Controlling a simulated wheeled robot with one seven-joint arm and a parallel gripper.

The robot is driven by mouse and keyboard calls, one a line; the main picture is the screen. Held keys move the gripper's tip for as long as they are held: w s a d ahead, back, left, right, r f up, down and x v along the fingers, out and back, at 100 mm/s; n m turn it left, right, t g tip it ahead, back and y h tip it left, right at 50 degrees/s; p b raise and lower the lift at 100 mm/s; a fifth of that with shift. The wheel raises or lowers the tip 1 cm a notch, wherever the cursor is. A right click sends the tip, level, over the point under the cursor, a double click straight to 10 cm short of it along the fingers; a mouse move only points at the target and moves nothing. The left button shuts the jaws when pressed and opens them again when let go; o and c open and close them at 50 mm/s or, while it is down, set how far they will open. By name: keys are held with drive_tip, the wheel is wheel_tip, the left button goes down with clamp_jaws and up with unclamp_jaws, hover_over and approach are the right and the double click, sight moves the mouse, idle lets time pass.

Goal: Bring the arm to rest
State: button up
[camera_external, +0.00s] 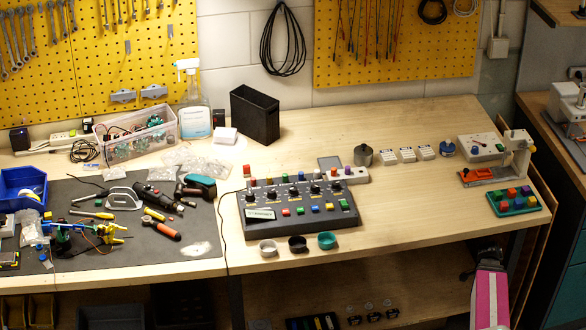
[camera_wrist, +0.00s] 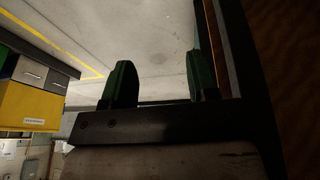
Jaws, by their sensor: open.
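My gripper (camera_wrist: 162,80) shows in the wrist view as two dark green fingers standing well apart. Nothing is between them, and a pale grey floor (camera_wrist: 160,40) lies beyond. I cannot clearly make out the fingers in the external view. No part of my arm shows over the bench top there.
The workbench (camera_external: 420,205) carries a dark control box (camera_external: 295,222), small cups, a button board (camera_external: 515,201), a black bin (camera_external: 254,114) and hand tools on a grey mat (camera_external: 120,258). In the wrist view, a yellow cabinet (camera_wrist: 30,103) stands left and a brown surface (camera_wrist: 295,60) right.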

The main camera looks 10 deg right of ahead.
drive_tip(key=w+a+f+n+y, duration=0.1)
drive_tip(key=a+n, duration=0.8)
drive_tip(key=a, duration=0.5)
drive_tip(key=w+a+f+n+y, duration=0.1)
drive_tip(key=a+f+n+y, duration=0.1)
drive_tip(key=a+n, duration=0.7)
drive_tip(key=a, duration=0.5)
drive_tip(key=shift+w+f+t+y, duration=0.15)
drive_tip(key=shift+w+t+y, duration=0.15)
drive_tip(key=shift+t, duration=0.1)
drive_tip(key=shift+d, duration=0.1)
idle(0.5)
